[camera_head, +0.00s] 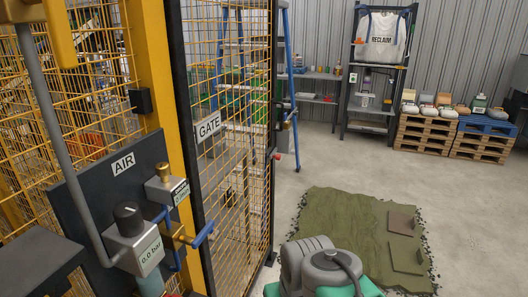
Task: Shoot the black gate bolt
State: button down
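The mesh gate (234,150) has a black frame and yellow wire and stands upright beside a yellow post (165,80). A white GATE sign (209,127) hangs on it. I cannot clearly pick out the black bolt. A small black block (140,101) sits on the yellow post, and a small red-tipped part (277,156) sticks out at the gate's far edge; I cannot tell whether either belongs to the bolt. Grey and teal parts of my arm show at the bottom centre. My gripper is not in view.
A dark AIR panel (80,190) with a gauge block reading 0.0 bar (138,245) and a blue-handled valve (203,232) stands at left. A green mat (350,225) with brown plates lies on the floor. A blue ladder (290,90), shelves and pallets (425,133) stand behind.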

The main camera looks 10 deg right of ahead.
aim_at(278, 157)
jog(key=z, duration=0.95)
jog(key=k, duration=1.25)
jog(key=z, duration=0.55)
jog(key=i, duration=2.2)
jog(key=u, duration=1.35)
jog(key=i, duration=1.05)
jog(key=u, duration=1.5)
jog(key=i, duration=0.4)
jog(key=u, duration=0.35)
